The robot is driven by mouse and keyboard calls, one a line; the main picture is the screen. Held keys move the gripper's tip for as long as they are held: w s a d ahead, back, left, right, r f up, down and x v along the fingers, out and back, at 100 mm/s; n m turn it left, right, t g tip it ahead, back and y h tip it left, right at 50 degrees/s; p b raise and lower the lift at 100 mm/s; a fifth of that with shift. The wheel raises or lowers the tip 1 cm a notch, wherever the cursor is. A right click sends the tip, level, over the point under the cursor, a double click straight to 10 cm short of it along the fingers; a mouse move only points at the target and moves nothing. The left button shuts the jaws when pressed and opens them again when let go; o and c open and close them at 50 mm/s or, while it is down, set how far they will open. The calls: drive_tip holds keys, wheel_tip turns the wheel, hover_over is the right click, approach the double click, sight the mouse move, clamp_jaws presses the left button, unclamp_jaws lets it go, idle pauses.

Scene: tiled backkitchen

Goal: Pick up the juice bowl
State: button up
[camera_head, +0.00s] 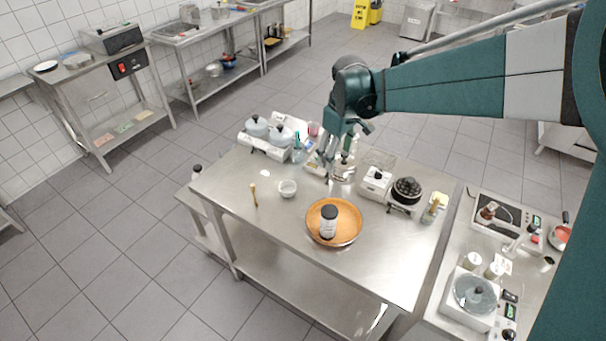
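A small white bowl (288,188) stands upright on the steel table (225,185), left of the middle. A wide, shallow orange-brown round dish (347,238) is on the same table to its right, with a dark-capped bottle (328,222) standing in it. I cannot tell from any label which of these is the juice bowl. My gripper (335,150) points down over the back of the table, behind and to the right of the white bowl and apart from it. Its fingers are small and blend with the items behind, so their opening is unclear.
Two lidded pots on a white unit (264,146) stand at the back left. A burner with a black pan (407,190) is at the right, beside a small bottle. A wooden-looking stick item (253,194) is left of the bowl. The front of the table is clear.

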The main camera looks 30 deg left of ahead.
sight(288, 191)
drive_tip(key=s+a+f+n, duration=0.2)
drive_tip(key=a+f, duration=0.4)
drive_tip(key=a, duration=0.2)
drive_tip(key=s+a+f+n+g, duration=0.1)
drive_tip(key=s+a+f+n, duration=0.1)
drive_tip(key=a+f, duration=0.4)
drive_tip(key=s+a, duration=0.1)
drive_tip(key=a, duration=0.1)
drive_tip(key=shift+a+f+h, duration=0.35)
drive_tip(key=shift+a+h, duration=0.05)
drive_tip(key=shift+f, duration=1.3)
drive_tip(key=shift+d+f, duration=0.15)
drive_tip(key=shift+f, duration=2.45)
drive_tip(key=c, duration=1)
